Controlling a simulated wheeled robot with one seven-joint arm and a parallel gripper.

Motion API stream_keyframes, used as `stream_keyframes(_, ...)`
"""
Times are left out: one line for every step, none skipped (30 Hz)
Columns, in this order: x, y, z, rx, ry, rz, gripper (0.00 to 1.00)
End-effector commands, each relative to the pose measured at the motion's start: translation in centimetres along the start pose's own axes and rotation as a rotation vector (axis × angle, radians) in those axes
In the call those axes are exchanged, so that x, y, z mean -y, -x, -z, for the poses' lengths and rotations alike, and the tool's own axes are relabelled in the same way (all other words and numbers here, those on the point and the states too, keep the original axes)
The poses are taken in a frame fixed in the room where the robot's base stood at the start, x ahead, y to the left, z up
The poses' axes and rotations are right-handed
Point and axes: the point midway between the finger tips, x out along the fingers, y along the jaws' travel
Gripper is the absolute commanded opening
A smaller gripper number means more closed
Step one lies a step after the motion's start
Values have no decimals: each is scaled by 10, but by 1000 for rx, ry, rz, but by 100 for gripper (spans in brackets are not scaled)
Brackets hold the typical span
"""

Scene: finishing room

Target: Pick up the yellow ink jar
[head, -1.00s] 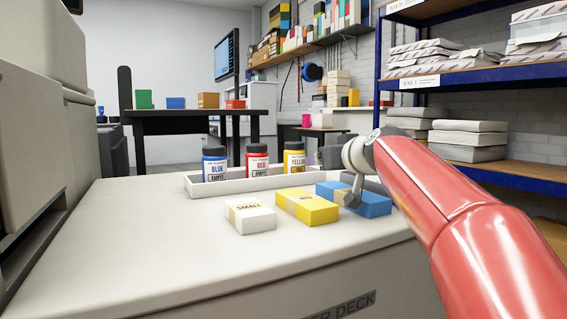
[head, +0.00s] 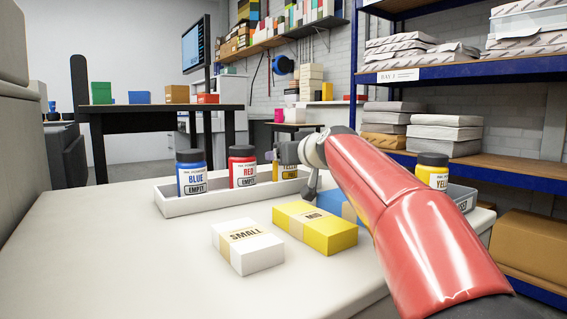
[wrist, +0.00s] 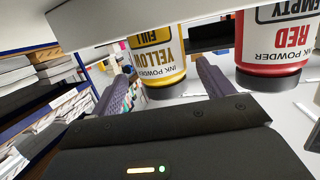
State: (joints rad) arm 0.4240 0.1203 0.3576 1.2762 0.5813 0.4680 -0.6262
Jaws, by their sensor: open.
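A yellow ink jar (head: 276,171) with a black lid stands in the white tray (head: 215,198), right of the red jar (head: 243,166); my gripper hides much of it in the head view. In the wrist view, which is upside down, this yellow jar (wrist: 157,60) reads YELLOW and FULL. My gripper (wrist: 163,74) is open, its fingers on either side of the jar in the picture; I cannot tell whether they touch it. A second yellow jar (head: 432,172) shows at the right behind my arm, by a grey bin (head: 463,196).
The blue jar (head: 191,173) stands left of the red one, both marked EMPTY. In front of the tray lie a white SMALL box (head: 247,247), a yellow MID box (head: 315,228) and a partly hidden blue box (head: 351,208). Shelving (head: 500,170) stands at the right.

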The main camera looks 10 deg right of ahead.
Motion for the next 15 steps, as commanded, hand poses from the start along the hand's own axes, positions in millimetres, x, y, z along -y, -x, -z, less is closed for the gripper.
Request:
stream_keyframes(1, -6, 3, 1, -1, 2, 80)
stream_keyframes(2, -10, 4, 1, 0, 3, 80)
stream_keyframes(3, -17, 5, 2, 0, 4, 80)
stream_keyframes(3, -22, 6, 2, -1, 4, 80)
stream_keyframes(3, -26, 7, 1, -1, 4, 80)
stream_keyframes(4, -33, 7, 2, 0, 3, 80)
stream_keyframes(4, -37, 6, 2, -1, 4, 80)
stream_keyframes(3, -40, 6, 2, -1, 3, 80)
stream_keyframes(3, -44, 6, 1, 0, 2, 80)
stream_keyframes(3, -46, 6, 0, 0, 2, 80)
stream_keyframes(4, -48, 6, -1, 1, 2, 80)
stream_keyframes(4, -49, 5, -1, 1, 2, 80)
stream_keyframes(3, -49, 5, -1, 1, 1, 80)
stream_keyframes(3, -50, 5, -1, 1, 1, 80)
stream_keyframes(3, -49, 5, -1, 1, 1, 80)
